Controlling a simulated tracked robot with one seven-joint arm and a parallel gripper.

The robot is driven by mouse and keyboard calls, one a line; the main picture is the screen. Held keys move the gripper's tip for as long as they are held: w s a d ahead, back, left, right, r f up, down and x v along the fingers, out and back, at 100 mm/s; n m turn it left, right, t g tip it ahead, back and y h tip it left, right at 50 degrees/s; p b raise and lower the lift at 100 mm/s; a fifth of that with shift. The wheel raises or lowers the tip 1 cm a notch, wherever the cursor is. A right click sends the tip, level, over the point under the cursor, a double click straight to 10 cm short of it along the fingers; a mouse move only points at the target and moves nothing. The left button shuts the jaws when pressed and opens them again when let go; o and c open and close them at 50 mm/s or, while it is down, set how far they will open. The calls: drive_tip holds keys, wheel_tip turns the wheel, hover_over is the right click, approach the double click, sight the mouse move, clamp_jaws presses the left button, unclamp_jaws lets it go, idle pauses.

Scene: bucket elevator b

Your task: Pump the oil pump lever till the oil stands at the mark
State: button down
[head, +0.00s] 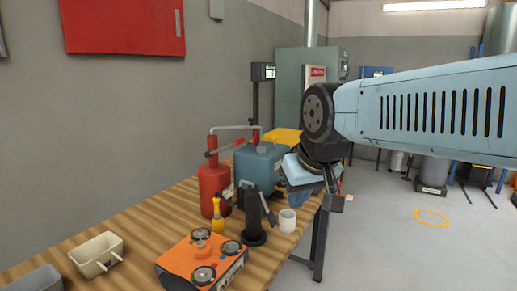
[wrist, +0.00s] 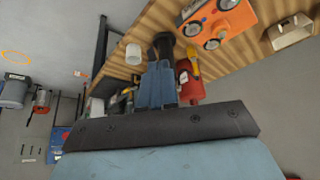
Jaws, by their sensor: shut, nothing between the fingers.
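The cylinder also shows in the wrist view (wrist: 189,88), partly hidden. I cannot make out an oil level or mark. A black upright post (head: 254,215) with a slanted handle stands in front of the tank. I cannot tell for sure which of these is the oil pump. My gripper (head: 336,203) is shut and empty, right of the tank near the bench's right edge, apart from both levers.
An orange box with round dials (head: 203,262), a yellow bottle (head: 218,218), a white cup (head: 287,220) and a beige tray (head: 97,255) are on the bench (head: 150,220). A grey wall stands behind. The floor to the right is open, with an orange ring (head: 431,218).

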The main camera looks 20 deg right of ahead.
drive_tip(key=w+r+n+y, duration=0.1)
drive_tip(key=w+r, duration=0.4)
drive_tip(key=w, duration=0.5)
drive_tip(key=w+d+r+n+y, duration=0.1)
drive_tip(key=w+r+n, duration=0.3)
drive_tip(key=w, duration=0.7)
drive_tip(key=w+r+n+y, duration=0.2)
drive_tip(key=w+r+n, duration=0.1)
drive_tip(key=w+r, duration=0.5)
drive_tip(key=w, duration=0.3)
drive_tip(key=shift+w+d+r, duration=0.15)
drive_tip(key=shift+w, duration=0.1)
hover_over(241, 140)
drive_tip(key=shift+g+y, duration=0.3)
drive_tip(key=f, duration=0.8)
drive_tip(key=shift+w+a+f, duration=0.25)
drive_tip(key=shift+w+f, duration=0.1)
drive_tip(key=shift+f, duration=0.05)
drive_tip(key=shift+s+d+f, duration=0.15)
drive_tip(key=shift+f, duration=0.4)
drive_tip(key=shift+s+d+f, duration=0.15)
drive_tip(key=shift+f, duration=0.35)
drive_tip(key=shift+s+f, duration=0.1)
drive_tip(key=shift+f, duration=0.6)
